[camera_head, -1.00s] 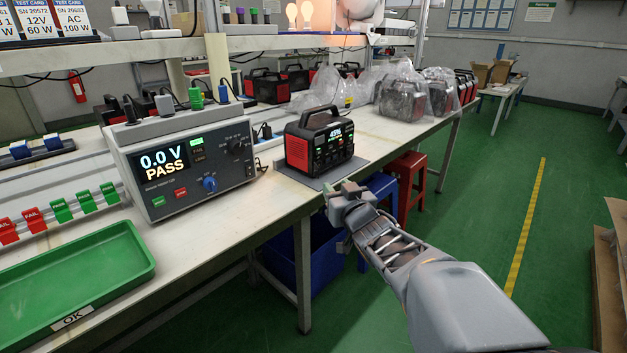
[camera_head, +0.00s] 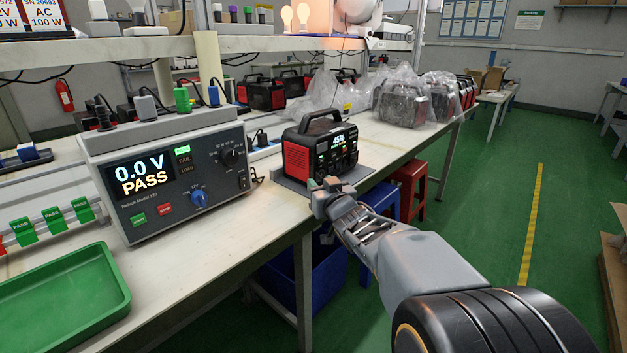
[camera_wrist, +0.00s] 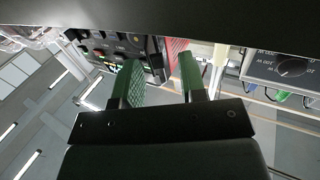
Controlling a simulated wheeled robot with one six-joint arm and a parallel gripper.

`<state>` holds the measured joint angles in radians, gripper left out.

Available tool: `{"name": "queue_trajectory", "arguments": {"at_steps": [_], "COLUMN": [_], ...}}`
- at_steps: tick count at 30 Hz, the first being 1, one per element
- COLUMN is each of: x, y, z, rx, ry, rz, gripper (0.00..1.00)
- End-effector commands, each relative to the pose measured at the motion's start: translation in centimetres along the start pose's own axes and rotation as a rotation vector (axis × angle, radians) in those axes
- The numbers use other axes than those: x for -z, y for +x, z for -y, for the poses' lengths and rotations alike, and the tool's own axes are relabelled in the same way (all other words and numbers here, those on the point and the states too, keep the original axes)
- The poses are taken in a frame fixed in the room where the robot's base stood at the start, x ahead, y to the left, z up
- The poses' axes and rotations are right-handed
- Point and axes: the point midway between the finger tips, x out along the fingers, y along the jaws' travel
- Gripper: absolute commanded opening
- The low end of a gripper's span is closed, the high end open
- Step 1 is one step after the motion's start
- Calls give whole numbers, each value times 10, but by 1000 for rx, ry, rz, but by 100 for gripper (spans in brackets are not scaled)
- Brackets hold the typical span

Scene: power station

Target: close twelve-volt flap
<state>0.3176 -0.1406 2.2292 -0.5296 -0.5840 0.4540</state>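The power station (camera_head: 319,146) is a black box with red sides and a top handle. It stands upright on a grey mat (camera_head: 297,184) near the table's front edge, its display lit. Its front panel also shows upside down at the top of the wrist view (camera_wrist: 112,47). The twelve-volt flap is too small to make out, so I cannot tell how it stands. My gripper (camera_head: 326,187) is just in front of the station's lower front and looks apart from it.
A tester (camera_head: 175,175) reading "0.0 V PASS" stands to the left of the station. A green tray (camera_head: 62,300) lies at the front left. Bagged stations (camera_head: 402,100) stand farther along the table. A blue bin (camera_head: 290,285) and red stool (camera_head: 412,180) are below.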

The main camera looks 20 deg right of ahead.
Motion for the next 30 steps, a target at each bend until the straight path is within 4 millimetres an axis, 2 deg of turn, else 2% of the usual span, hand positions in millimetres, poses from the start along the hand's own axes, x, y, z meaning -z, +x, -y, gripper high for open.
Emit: {"name": "queue_trajectory", "arguments": {"at_steps": [17, 27, 30], "x": [0, 0, 0], "y": [6, 6, 6], "z": [-9, -8, -8], "rx": [-17, -15, -13], "ry": [0, 0, 0], "rz": [0, 0, 0], "gripper": [38, 6, 0]}}
